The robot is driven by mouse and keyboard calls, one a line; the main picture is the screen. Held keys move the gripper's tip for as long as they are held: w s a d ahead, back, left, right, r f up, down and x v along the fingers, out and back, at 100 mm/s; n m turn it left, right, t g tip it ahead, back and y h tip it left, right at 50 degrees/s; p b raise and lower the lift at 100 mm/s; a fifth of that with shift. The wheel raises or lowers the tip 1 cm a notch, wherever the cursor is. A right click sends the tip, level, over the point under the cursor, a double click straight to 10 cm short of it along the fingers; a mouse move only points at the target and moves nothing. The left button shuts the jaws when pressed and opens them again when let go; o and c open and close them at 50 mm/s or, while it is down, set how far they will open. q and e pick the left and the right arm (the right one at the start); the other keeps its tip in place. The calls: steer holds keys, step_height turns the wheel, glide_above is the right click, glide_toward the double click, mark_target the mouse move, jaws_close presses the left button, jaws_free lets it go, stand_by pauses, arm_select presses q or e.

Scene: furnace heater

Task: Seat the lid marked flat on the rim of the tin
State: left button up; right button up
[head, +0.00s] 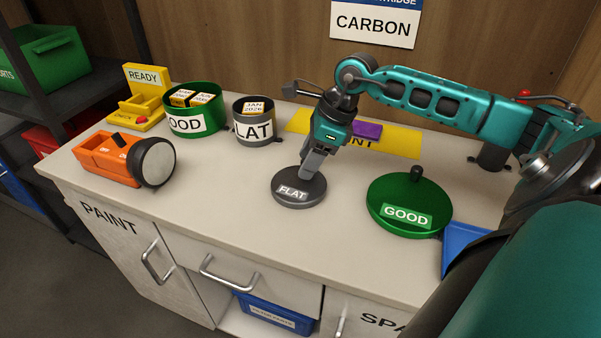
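The grey round lid marked FLAT (288,199) lies on the worktop near the middle. My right gripper (308,176) points down onto this lid from above, its fingertips at the lid's centre. The lid's knob is hidden by the fingers, so I cannot tell whether they are closed on it. The grey tin marked FLAT (254,128) stands upright behind and left of the lid, open at the top, with a card reading JAN 2026 (254,107) inside. My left gripper is not in view.
A green tin (192,124) stands left of the grey tin. A green lid marked GOOD (385,207) lies to the right. An orange lamp (104,157), yellow READY stand (145,80), purple block (368,130) on a yellow mat (402,144) and blue tray (462,240) are also around.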

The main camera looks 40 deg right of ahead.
jaws_close()
steer(key=shift+r, duration=0.1)
stand_by(0.4)
